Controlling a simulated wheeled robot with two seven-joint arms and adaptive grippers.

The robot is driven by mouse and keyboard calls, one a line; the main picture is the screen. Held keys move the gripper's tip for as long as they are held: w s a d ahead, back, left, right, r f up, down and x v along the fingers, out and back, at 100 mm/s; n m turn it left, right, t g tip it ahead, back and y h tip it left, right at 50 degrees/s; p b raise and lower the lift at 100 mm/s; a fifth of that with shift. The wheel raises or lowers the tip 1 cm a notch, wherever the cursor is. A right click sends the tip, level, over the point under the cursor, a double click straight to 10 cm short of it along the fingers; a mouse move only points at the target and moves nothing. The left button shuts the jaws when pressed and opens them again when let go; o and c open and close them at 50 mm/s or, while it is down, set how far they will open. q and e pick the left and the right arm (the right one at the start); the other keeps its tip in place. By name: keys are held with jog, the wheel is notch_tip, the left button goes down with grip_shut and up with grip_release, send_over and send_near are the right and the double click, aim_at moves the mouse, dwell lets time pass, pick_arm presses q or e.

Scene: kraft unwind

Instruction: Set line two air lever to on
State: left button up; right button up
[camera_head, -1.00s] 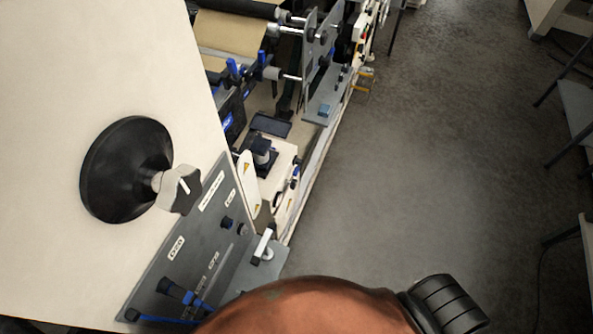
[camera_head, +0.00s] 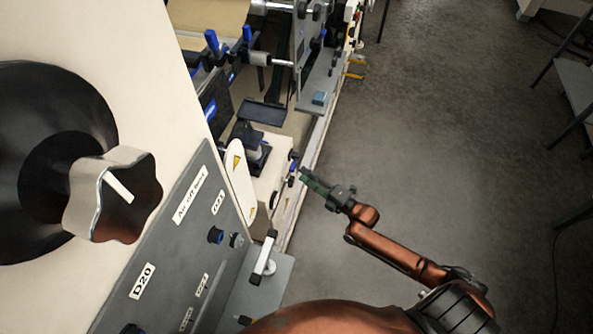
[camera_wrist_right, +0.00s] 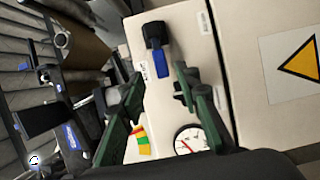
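In the right wrist view a lever with a black block and a blue handle (camera_wrist_right: 159,62) sits on a cream panel (camera_wrist_right: 185,45). It lies just beyond my right gripper (camera_wrist_right: 160,80), between the lines of its green fingers. The fingers are apart with nothing held. In the head view this gripper (camera_head: 306,178) is beside the machine's edge, close to small blue and black parts (camera_head: 292,168) on it. Which of these is the lever is too small to tell, and its marking cannot be read. My left gripper is not in view.
A round gauge (camera_wrist_right: 188,141) and a yellow warning triangle (camera_wrist_right: 302,57) show in the wrist view. A large black knob (camera_head: 115,195) and a grey panel (camera_head: 165,250) labelled D20 fill the head view's left.

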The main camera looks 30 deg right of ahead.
aim_at(293, 162)
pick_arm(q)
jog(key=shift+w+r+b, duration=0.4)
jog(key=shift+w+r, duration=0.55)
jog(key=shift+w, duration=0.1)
pick_arm(e)
jog(key=shift+x, duration=2.15)
jog(key=shift+f, duration=0.1)
grip_shut()
